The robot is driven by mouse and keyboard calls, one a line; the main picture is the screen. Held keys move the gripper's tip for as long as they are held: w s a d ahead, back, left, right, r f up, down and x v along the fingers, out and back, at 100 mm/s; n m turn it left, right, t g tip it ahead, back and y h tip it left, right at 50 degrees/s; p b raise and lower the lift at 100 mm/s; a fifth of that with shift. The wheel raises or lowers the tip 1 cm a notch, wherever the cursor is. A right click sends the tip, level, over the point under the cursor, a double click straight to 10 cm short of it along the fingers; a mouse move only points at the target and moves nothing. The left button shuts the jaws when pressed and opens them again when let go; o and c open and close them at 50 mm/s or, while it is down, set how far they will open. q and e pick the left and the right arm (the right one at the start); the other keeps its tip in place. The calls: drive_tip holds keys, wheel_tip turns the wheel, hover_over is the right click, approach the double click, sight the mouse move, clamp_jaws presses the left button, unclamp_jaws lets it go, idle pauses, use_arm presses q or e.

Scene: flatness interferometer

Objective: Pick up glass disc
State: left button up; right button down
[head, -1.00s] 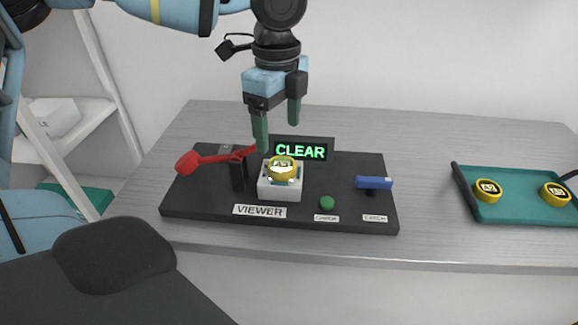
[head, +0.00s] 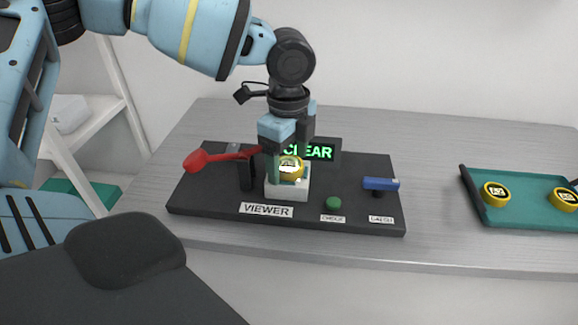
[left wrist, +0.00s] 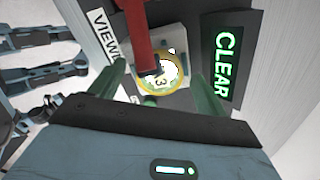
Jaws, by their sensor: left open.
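The glass disc (head: 291,168), in a yellow ring, sits on the white block of the viewer (head: 287,190). It also shows in the left wrist view (left wrist: 165,74), with a number partly visible. My left gripper (head: 289,170) points down over the block, open, with its green fingers on either side of the disc. In the left wrist view the disc lies between the two fingers, with a gap on each side. Whether a finger touches it, I cannot tell. The red lever (left wrist: 141,32) covers part of the disc there.
The black base (head: 235,203) carries a lit CLEAR sign (head: 318,152), a green button (head: 333,202) and a blue lever (head: 380,184). A teal tray (head: 528,205) at the right holds two more yellow-ringed discs (head: 496,194). Bare table lies between base and tray.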

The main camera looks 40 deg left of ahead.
use_arm(q)
drive_tip(key=c, duration=1.1)
drive_tip(key=shift+r, duration=0.15)
